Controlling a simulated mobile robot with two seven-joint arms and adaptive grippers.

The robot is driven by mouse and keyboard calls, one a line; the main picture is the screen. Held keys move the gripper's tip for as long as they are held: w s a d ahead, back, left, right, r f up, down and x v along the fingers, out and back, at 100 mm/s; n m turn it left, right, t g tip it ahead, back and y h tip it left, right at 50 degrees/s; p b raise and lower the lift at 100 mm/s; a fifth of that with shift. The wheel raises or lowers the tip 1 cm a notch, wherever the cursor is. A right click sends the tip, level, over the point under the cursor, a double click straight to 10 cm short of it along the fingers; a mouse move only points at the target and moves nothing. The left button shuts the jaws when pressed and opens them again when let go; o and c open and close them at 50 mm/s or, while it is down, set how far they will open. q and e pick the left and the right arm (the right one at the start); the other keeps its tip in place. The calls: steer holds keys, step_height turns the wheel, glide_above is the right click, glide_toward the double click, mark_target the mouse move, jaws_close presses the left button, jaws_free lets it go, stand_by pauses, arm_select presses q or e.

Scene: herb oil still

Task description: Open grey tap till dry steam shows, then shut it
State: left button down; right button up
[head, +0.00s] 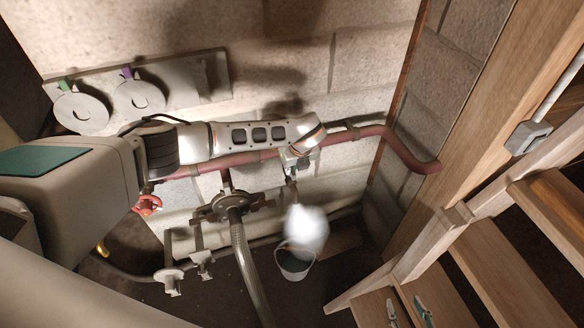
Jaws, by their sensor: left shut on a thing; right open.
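My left gripper (297,162) is at the end of the white arm that reaches across the middle of the head view. It is shut on the grey tap (290,180) below the red pipe. The gripper covers most of the tap, so how far its handle is turned cannot be seen. A dense white cloud of steam (306,228) hangs just below the tap. Under the cloud a small grey bucket (295,264) stands on the floor, its mouth partly veiled. My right gripper is not in view.
The red pipe (372,132) runs along the block wall. A braided hose (242,255) drops from a dark flange left of the steam. A red handwheel (148,204) is further left. Wooden steps (500,265) fill the right side. Two round grey discs (138,97) hang upper left.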

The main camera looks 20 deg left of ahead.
arm_select(q)
steer(key=c, duration=2.1)
jaws_free()
steer(key=shift+c, duration=0.2)
steer(key=v, duration=1.2)
